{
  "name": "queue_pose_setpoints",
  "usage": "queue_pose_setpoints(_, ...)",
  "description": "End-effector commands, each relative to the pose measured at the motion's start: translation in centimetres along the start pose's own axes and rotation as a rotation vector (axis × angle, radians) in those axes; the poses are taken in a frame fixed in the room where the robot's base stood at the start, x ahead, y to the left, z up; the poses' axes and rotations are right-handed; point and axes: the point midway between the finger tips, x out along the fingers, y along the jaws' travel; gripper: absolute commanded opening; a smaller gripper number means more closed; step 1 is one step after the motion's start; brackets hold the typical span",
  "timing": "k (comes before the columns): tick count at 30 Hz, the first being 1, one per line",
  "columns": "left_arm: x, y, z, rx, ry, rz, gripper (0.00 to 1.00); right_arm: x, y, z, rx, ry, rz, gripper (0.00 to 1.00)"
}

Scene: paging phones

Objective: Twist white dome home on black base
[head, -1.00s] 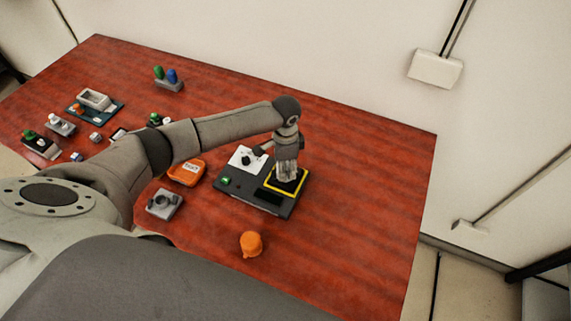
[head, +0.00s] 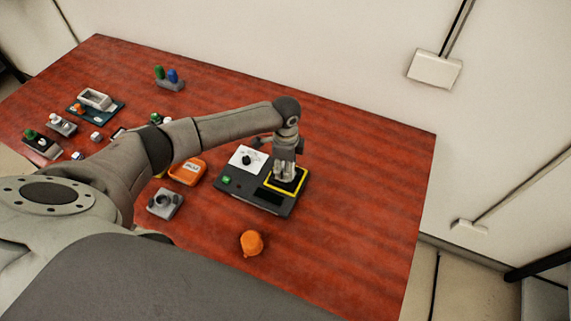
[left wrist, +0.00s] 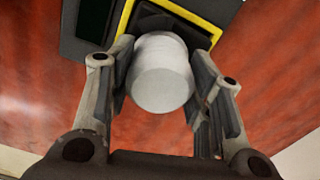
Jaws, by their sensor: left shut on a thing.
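The white dome (left wrist: 162,75) sits between the fingers of my left gripper (left wrist: 160,95) in the left wrist view. My left gripper (head: 285,175) points down over the yellow-framed square of the dark device (head: 253,200) in the head view and is shut on the dome. In the head view the fingers mostly cover the dome. The black base (left wrist: 150,22) shows only as a dark patch inside the yellow frame, behind the dome. I cannot tell whether the dome is seated on it. My right gripper is not in view.
An orange knob-like piece (head: 251,243) lies in front of the device. An orange tray (head: 187,171) and a grey block (head: 165,203) stand to its left. The table's right side is clear.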

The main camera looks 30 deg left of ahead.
Motion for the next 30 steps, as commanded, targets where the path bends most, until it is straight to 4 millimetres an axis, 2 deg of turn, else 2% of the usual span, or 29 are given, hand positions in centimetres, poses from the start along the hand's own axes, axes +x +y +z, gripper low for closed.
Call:
queue_pose_setpoints(3,-0.09,-0.20,0.10,0.001,-0.002,-0.005,0.29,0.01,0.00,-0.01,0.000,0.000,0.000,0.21)
queue_pose_setpoints(4,-0.09,-0.21,0.11,0.000,-0.002,-0.006,0.50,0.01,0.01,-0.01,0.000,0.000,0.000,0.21)
queue_pose_setpoints(9,-0.07,-0.18,0.10,-0.001,-0.002,-0.005,0.72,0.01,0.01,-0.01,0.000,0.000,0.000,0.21)
queue_pose_setpoints(16,-0.05,-0.12,0.07,-0.001,-0.002,-0.003,0.72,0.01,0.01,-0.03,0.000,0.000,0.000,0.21)
queue_pose_setpoints(20,-0.03,-0.10,0.07,-0.002,-0.002,-0.003,0.86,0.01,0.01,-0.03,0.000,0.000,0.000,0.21)
queue_pose_setpoints(30,-0.18,-0.10,0.05,-0.002,-0.001,-0.003,0.86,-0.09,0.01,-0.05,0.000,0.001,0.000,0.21)
